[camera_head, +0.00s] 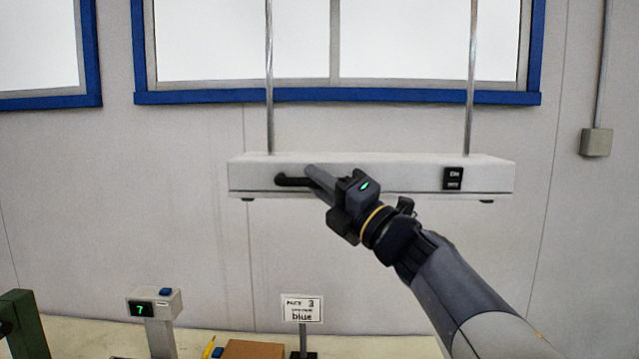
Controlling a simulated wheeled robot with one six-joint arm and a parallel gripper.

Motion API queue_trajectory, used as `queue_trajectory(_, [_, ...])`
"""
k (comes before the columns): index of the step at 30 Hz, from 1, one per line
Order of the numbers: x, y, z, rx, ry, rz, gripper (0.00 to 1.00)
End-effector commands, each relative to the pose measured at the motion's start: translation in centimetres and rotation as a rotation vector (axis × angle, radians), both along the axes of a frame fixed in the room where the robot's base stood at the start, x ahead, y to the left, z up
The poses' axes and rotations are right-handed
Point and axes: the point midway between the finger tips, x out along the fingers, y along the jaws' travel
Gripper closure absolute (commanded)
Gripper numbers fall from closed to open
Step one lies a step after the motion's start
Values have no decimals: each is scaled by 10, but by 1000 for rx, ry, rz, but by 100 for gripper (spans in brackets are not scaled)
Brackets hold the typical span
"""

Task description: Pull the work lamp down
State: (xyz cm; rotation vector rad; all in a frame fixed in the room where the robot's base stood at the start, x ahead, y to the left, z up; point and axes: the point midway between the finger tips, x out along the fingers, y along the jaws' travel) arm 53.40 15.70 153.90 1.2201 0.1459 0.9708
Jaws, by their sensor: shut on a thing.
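The work lamp (415,176) is a long white box hung level on two thin metal rods in front of the wall. A black handle (290,181) sticks out on the left part of its front face, and a black switch plate sits at the right. My gripper (314,178) is in front of the lamp, shut on the handle; its fingers hide the handle's right part. My arm reaches in from the lower right.
The space between lamp and bench is free.

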Motion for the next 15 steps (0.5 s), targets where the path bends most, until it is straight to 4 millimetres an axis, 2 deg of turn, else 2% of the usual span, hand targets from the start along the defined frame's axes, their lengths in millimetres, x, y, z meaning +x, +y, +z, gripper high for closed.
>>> queue_trajectory(8, [0, 0, -5, -1, 1, 0, 100])
queue_trajectory(15, [0, 0, -25, -1, 2, 0, 100])
